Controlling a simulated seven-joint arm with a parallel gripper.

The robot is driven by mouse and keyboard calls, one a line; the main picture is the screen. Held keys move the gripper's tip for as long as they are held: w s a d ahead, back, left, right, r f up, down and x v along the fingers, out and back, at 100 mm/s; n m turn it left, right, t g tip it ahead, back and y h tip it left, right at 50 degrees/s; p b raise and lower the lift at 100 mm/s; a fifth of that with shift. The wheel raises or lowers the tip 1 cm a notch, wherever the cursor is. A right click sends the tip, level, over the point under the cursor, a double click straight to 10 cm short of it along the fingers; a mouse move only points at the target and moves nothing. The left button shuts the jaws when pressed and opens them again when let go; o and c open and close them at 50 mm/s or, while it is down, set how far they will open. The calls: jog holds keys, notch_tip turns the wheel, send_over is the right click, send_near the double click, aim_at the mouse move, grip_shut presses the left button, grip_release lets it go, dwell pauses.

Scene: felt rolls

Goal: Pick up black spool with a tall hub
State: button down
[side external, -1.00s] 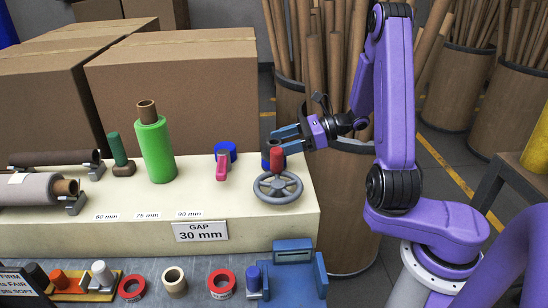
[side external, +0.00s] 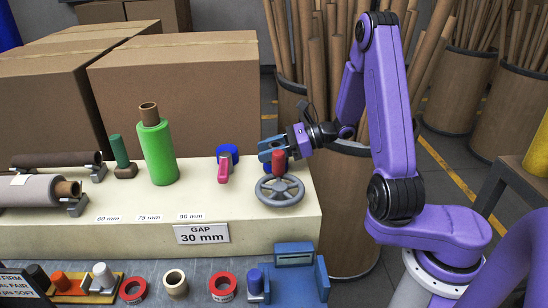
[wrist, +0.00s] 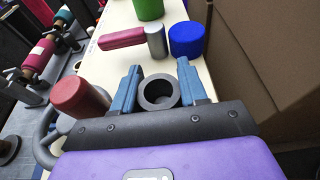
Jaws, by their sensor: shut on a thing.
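The black spool (wrist: 158,91) stands between my blue fingertips in the wrist view, with its round hollow hub facing up. My gripper (wrist: 157,88) is shut on it, one finger on each side. In the side external view my gripper (side external: 272,150) is over the right end of the cream bench, just behind the red knob of the handwheel. There the spool is mostly hidden by the fingers and the knob. Its lower part and any flange cannot be made out.
The grey handwheel (side external: 280,190) with its red knob (side external: 279,162) stands close in front of my gripper. A blue cylinder (side external: 228,153) and a pink-handled tool (side external: 224,170) are to the left. A green roll (side external: 157,153) stands farther left. Cardboard boxes (side external: 180,95) rise behind.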

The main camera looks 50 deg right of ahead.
jog(key=shift+r, duration=0.1)
jog(key=shift+r, duration=4.85)
jog(key=shift+f, duration=0.95)
notch_tip(320, 180, up, 7)
